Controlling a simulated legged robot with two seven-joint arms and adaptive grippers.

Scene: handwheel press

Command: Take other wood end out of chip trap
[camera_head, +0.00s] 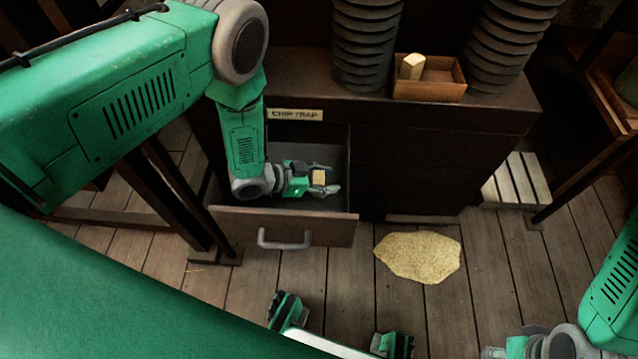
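The chip trap is an open dark drawer (287,229) under the "CHIP TRAP" label (296,115). A small pale wood end (319,177) shows inside it. My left gripper (322,178) reaches down into the drawer, with its fingers on either side of this wood end. I cannot tell whether they are closed on it or only around it. Another pale wood end (412,66) stands tilted in a small wooden box (430,91) on top of the cabinet. My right gripper (492,352) is only partly in view at the bottom right, and its opening cannot be made out.
The drawer handle (284,242) faces the front. Two dark ribbed columns (362,45) rise from the cabinet top beside the box. A yellowish patch (420,257) lies on the plank floor. A pale slatted piece (517,181) lies on the floor at the right.

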